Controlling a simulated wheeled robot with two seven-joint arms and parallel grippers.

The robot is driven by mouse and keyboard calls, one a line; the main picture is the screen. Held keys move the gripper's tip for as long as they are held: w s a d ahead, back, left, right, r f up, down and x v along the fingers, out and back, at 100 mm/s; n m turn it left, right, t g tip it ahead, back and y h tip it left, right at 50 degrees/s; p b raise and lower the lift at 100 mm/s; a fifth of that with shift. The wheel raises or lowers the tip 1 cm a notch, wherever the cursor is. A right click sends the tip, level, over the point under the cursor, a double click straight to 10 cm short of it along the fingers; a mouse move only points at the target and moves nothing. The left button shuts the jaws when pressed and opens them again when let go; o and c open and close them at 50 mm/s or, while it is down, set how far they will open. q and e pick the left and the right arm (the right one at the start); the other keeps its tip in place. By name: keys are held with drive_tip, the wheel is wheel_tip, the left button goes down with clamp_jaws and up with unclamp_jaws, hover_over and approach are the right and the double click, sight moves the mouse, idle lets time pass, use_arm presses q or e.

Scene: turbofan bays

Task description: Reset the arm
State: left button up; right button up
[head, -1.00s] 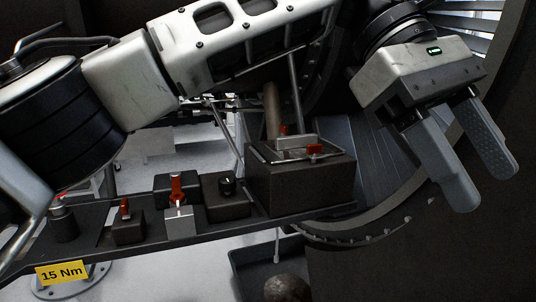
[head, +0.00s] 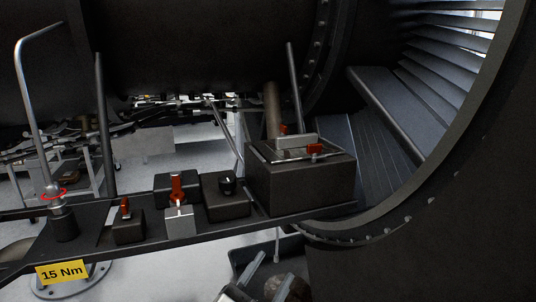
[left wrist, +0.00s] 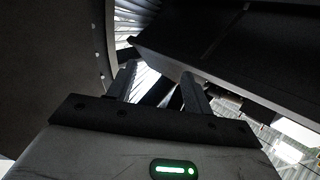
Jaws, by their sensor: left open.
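My left gripper (head: 266,277) shows only in part at the bottom edge of the head view, below the shelf of fixtures. In the left wrist view its two fingers (left wrist: 158,76) stand apart with nothing between them. A dark flat panel, probably the underside of the shelf, lies above and beyond the fingers there. Most of my left arm is out of the head view. My right gripper is in neither view.
A dark shelf (head: 100,240) bears a box with a red-handled latch (head: 300,180), a red-handled switch (head: 178,190), a knob block (head: 227,200) and a tall lever (head: 40,110). A yellow "15 Nm" label (head: 62,272) hangs in front. The ringed turbofan duct (head: 430,190) stands right.

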use_arm(q)
drive_tip(key=s+a+f+n+g+y, duration=0.4)
drive_tip(key=s+a+f, duration=0.4)
drive_tip(key=s+f, duration=0.2)
drive_tip(key=s+a+f+n+g+y, duration=0.4)
drive_tip(key=s+a+f+n, duration=0.3)
drive_tip(key=f, duration=0.8)
drive_tip(key=s+a, duration=0.1)
drive_tip(key=s, duration=0.2)
drive_tip(key=shift+f+y, duration=0.2)
drive_tip(key=shift+y, duration=0.2)
drive_tip(key=shift+d, duration=0.1)
